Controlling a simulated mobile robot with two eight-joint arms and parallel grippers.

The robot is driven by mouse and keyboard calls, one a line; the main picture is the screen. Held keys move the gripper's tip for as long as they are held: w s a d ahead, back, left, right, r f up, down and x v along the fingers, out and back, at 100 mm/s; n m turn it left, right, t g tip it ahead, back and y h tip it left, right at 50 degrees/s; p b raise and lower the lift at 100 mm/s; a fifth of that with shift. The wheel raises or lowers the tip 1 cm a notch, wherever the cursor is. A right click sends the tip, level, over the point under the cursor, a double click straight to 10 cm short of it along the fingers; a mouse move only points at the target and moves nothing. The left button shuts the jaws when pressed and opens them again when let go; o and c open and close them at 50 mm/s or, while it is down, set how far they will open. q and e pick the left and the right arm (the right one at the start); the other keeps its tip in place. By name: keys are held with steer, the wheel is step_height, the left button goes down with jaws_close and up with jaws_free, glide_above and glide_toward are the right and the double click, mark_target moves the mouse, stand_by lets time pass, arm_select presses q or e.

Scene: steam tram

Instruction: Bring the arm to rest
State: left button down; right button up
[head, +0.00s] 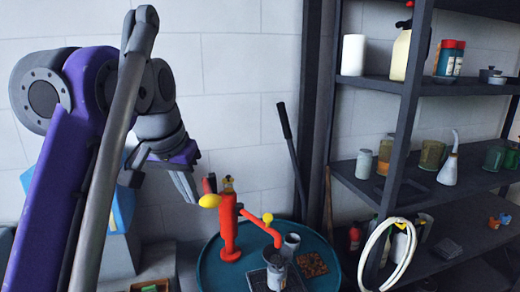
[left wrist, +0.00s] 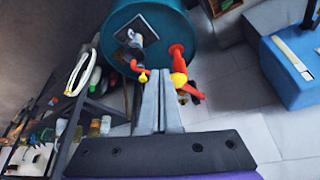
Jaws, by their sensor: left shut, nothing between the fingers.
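My left gripper (head: 186,187) hangs in the upper left of the head view at the end of my raised purple and grey arm. Its fingers point down and slightly right, and they are shut with nothing between them. It is in the air, up and left of the red tap (head: 229,230) with a yellow knob. In the left wrist view the two grey fingers (left wrist: 158,106) lie side by side, and the red tap (left wrist: 178,62) shows beyond them. My right gripper is in neither view.
A dark shelf (head: 400,150) with bottles and jars stands at the right. A white hose loop (head: 371,250) hangs on it. A blue box (head: 122,208) is behind my arm.

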arm_select(q)
steer(key=s+a+f+n, duration=0.1)
steer(key=s+f, duration=0.4)
steer(key=f, duration=0.8)
steer(key=s+a+f+t, duration=0.1)
steer(key=s+f, duration=0.4)
steer(key=f, duration=0.8)
steer(key=s+a+f+n+t+y, duration=0.1)
steer(key=s+f, duration=0.4)
steer(key=f, duration=0.8)
steer(key=shift+s+a+f+n, duration=0.3)
steer(key=shift+a+f, duration=0.1)
steer(key=shift+a, duration=0.35)
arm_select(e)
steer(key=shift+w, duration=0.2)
arm_select(q)
steer(key=shift+d, duration=0.1)
